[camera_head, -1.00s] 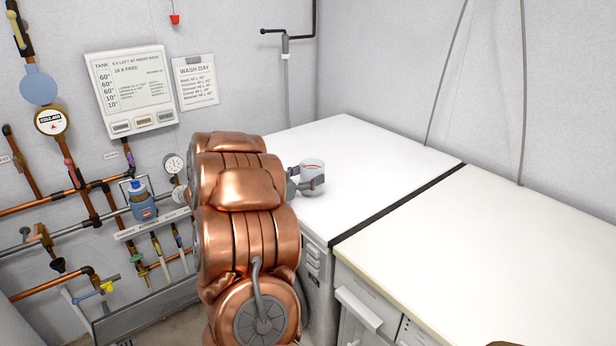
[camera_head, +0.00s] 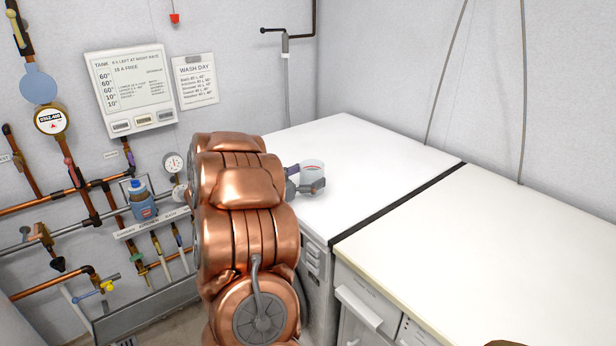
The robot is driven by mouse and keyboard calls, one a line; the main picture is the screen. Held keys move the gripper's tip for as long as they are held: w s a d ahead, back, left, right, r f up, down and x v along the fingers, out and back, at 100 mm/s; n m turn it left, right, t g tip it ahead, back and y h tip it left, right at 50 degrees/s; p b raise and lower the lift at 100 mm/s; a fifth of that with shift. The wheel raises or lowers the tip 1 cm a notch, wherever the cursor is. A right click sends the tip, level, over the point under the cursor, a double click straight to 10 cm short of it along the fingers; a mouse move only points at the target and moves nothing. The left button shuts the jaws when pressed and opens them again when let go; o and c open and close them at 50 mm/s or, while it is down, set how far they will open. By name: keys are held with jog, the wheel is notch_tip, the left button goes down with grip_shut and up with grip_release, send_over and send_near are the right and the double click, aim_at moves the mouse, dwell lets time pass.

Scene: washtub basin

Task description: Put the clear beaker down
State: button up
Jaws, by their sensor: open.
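The clear beaker (camera_head: 312,172) stands upright on the far white worktop (camera_head: 345,140), near its left edge. My copper-coloured arm hides the wrist and part of the worktop's left edge.
A second white worktop (camera_head: 500,240) lies to the right, past a dark gap (camera_head: 395,205). Both tops are largely clear. Pipes, valves and a blue-topped meter (camera_head: 141,200) line the wall at left.

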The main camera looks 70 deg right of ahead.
jog(key=shift+r, duration=0.25)
jog(key=v, duration=1.2)
jog(key=shift+b, duration=0.3)
jog(key=shift+w, duration=0.15)
